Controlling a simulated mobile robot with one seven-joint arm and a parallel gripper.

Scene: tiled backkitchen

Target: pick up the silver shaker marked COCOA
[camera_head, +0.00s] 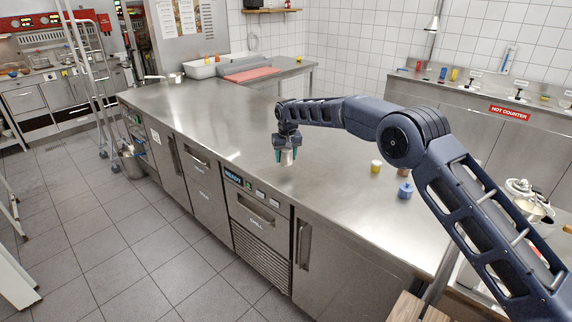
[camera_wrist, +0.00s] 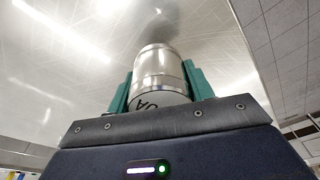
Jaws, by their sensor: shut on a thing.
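My gripper (camera_head: 286,155) is over the front part of the steel worktop (camera_head: 215,110) in the head view. Its green fingers are shut on a silver shaker (camera_head: 287,158). In the wrist view the shaker (camera_wrist: 160,75) sits between the two green fingers (camera_wrist: 160,85). Dark letters that look like "OA" show on its side near the gripper; the rest of the marking is hidden. In the head view the shaker hangs below the gripper near the worktop. I cannot tell whether it touches the surface.
A yellow-and-white small container (camera_head: 376,166) and a blue one (camera_head: 405,190) stand to the right on the worktop. A red board (camera_head: 251,74) and white bins (camera_head: 203,68) are at the far end. A hot counter (camera_head: 510,113) runs along the back wall. The worktop's middle left is clear.

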